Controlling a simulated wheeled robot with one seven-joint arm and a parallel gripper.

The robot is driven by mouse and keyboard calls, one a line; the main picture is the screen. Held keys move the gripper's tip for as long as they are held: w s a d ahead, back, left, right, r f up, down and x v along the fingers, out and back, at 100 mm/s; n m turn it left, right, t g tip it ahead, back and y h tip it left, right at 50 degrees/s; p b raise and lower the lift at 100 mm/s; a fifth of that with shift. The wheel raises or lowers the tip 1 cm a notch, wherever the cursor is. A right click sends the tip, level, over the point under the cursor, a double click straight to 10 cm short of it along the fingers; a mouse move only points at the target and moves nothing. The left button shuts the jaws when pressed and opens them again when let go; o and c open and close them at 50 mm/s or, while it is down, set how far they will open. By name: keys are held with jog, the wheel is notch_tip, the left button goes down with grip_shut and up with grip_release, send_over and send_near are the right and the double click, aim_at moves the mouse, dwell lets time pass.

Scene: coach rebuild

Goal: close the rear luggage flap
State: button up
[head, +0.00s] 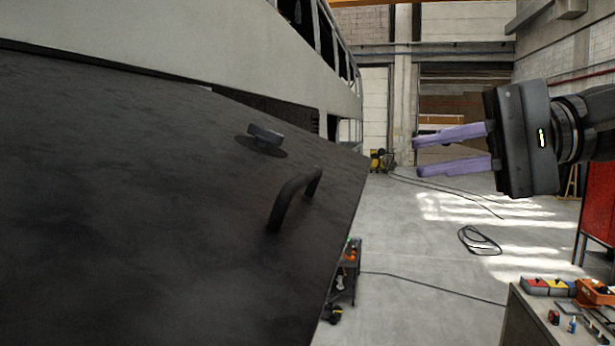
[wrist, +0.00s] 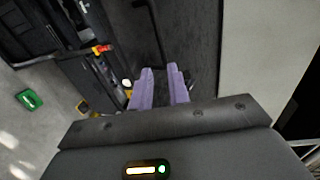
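The luggage flap (head: 150,200) is a large dark panel on the side of the coach, filling the left of the head view. It stands swung out from the coach body at a slant. It carries a black bar handle (head: 292,200) and a round latch knob (head: 265,138). My gripper (head: 416,156) has purple fingers that are apart with nothing between them. It is to the right of the flap's free edge, clear of the handle. In the wrist view the fingers (wrist: 160,85) point toward a dark surface with a thin dark bar across it.
The pale coach body (head: 210,40) runs along the upper left. A small tool cart (head: 343,285) stands beyond the flap's lower edge. A workbench (head: 530,320) with tools is at the lower right, near a red cabinet (head: 598,205). A coiled cable (head: 479,241) lies on open floor.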

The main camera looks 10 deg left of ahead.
aim_at(313, 177)
jog(key=b+x, duration=0.2)
jog(key=x, duration=1.3)
jog(key=shift+s, duration=0.1)
jog(key=shift+c, duration=0.5)
jog(key=shift+f, duration=0.1)
grip_shut()
